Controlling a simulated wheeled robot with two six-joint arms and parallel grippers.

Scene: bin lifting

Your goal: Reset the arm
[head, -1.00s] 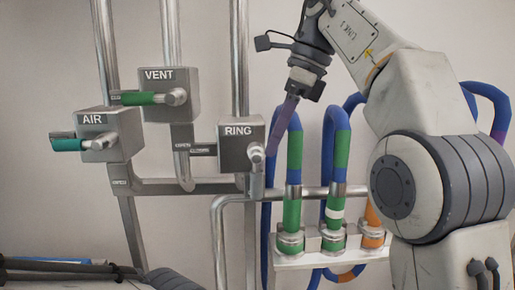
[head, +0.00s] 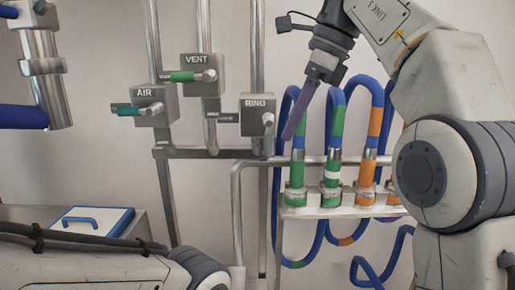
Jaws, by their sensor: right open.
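My right arm comes in from the right with its elbow bent high. Its gripper (head: 293,132) hangs down to the left on a dark wrist, with long purple fingers seen edge-on. The fingertips are just right of the grey RING valve box (head: 255,108), in front of the hoses. The fingers look empty, and I see no clear contact with the valve or hoses. Links of my left arm lie across the lower left; the left gripper is out of view.
The AIR box (head: 150,104) with a teal handle and the VENT box (head: 199,76) with a green handle are on the pipes at left. Banded hoses (head: 332,130) stand in a rack (head: 350,211). A blue-edged panel (head: 93,223) is at lower left.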

